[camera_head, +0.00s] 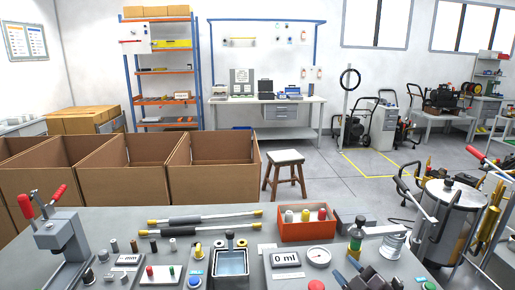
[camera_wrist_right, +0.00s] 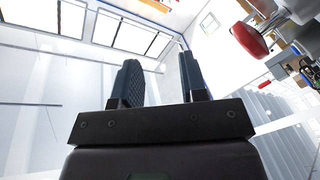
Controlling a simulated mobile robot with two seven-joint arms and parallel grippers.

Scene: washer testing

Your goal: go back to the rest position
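My right gripper (camera_head: 350,270) shows at the bottom edge of the head view, right of centre, low over the front of the grey workbench (camera_head: 120,222). In the right wrist view its two dark ribbed fingers (camera_wrist_right: 160,78) stand apart with nothing between them. That view looks toward the windows and the wall. My left gripper is in neither view.
The bench holds a press with red handles (camera_head: 62,232), a water basin (camera_head: 231,263), a red bin of coloured bottles (camera_head: 307,229) and a 0 ml display (camera_head: 287,260). Open cardboard boxes (camera_head: 215,179) stand behind it. A metal tank (camera_head: 445,225) is at right.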

